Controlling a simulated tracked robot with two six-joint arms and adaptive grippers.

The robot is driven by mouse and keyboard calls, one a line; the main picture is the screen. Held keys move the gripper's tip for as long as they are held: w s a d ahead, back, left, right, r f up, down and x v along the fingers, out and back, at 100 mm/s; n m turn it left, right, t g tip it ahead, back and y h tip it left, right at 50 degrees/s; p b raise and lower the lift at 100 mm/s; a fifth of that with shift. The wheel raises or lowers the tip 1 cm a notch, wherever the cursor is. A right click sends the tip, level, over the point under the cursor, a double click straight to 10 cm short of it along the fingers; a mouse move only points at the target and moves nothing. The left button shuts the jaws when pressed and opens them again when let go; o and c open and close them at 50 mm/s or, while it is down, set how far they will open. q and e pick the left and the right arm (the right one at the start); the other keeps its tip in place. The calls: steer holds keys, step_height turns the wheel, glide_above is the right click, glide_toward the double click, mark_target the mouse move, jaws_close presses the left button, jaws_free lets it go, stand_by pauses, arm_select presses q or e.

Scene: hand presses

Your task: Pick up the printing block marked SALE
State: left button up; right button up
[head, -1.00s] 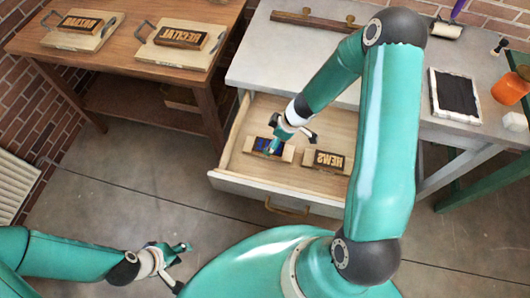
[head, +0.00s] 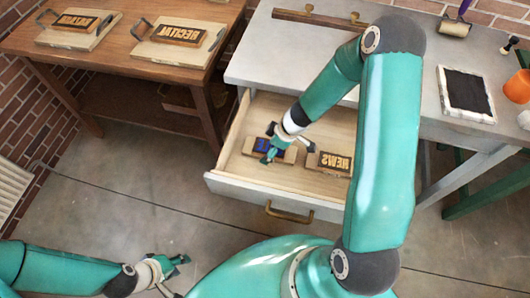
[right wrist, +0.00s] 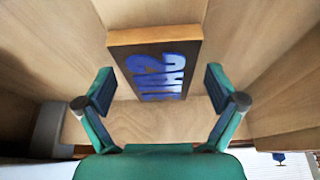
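A wooden printing block with blue raised letters (head: 262,146) lies in the open drawer (head: 240,182). In the right wrist view the open fingers (right wrist: 160,92) stand on either side of the block's near end, with gaps and nothing held. A second block with dark mirrored letters reading NEWS (head: 334,161) lies to the right. My left gripper (head: 176,275) is open and empty over the floor.
The grey bench (head: 300,60) above carries a dark ink pad (head: 466,92), a roller (head: 455,27) and an orange container (head: 518,87). A wooden table (head: 120,62) at left holds two lettered blocks on boards.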

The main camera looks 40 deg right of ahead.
steer(key=c, duration=1.2)
